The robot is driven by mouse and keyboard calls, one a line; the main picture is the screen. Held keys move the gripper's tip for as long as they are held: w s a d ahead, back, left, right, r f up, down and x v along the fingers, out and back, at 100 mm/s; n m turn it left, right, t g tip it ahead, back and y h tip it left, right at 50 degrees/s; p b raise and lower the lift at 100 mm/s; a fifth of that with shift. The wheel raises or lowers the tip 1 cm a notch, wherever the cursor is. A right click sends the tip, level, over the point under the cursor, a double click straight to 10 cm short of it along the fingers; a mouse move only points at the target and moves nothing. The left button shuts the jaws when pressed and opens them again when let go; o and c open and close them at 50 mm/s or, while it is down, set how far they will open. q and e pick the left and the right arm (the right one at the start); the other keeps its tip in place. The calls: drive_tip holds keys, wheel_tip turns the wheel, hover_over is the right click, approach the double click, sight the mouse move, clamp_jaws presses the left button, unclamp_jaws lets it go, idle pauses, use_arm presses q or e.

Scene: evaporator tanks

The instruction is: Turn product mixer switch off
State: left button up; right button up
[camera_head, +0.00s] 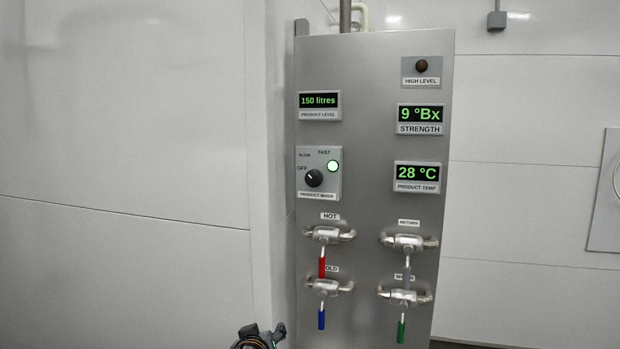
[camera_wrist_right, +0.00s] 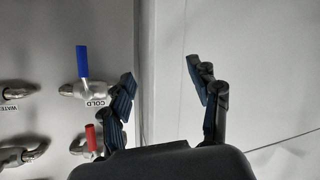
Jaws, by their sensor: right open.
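The product mixer panel (camera_head: 319,191) is a grey plate at the left of the steel cabinet, marked OFF, SLOW and FAST. Its black round switch (camera_head: 314,179) has a small pale mark near its upper left; the exact setting is too small to tell. A round lamp (camera_head: 333,166) beside it glows pale green. My right gripper (camera_head: 262,336) shows in part at the bottom edge, below and left of the switch and apart from it. In the right wrist view the gripper (camera_wrist_right: 162,75) is open and empty. The switch is not in that view. My left gripper is not in view.
The steel cabinet (camera_head: 365,135) bears several valves below the panel: the red handle (camera_head: 322,267), blue handle (camera_head: 321,319) and green handle (camera_head: 401,331) stick out. The blue handle (camera_wrist_right: 82,61) is close to the gripper in the wrist view. A plain wall stands at left.

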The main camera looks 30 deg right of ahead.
wheel_tip(320, 180, up, 22)
drive_tip(key=s+d+m+t+h, duration=0.1)
drive_tip(key=s+d+m+h, duration=0.1)
drive_tip(key=m+h, duration=0.25)
drive_tip(key=m+h+p, duration=0.2)
drive_tip(key=m, duration=0.3)
approach(313, 179)
drive_tip(key=p+x, duration=0.2)
drive_tip(key=x, duration=0.1)
drive_tip(key=p+x, duration=0.4)
drive_tip(key=x, duration=0.1)
drive_tip(key=shift+w+d+r, duration=0.15)
drive_tip(key=shift+d+r, duration=0.1)
drive_tip(key=shift+r, duration=0.05)
drive_tip(key=shift+w+d+f+p, duration=0.2)
drive_tip(key=shift+w+d+p, duration=0.1)
drive_tip(key=shift+w+d, duration=0.1)
drive_tip(key=shift+a, duration=0.1)
drive_tip(key=c, duration=1.2)
drive_tip(key=shift+n, duration=0.25)
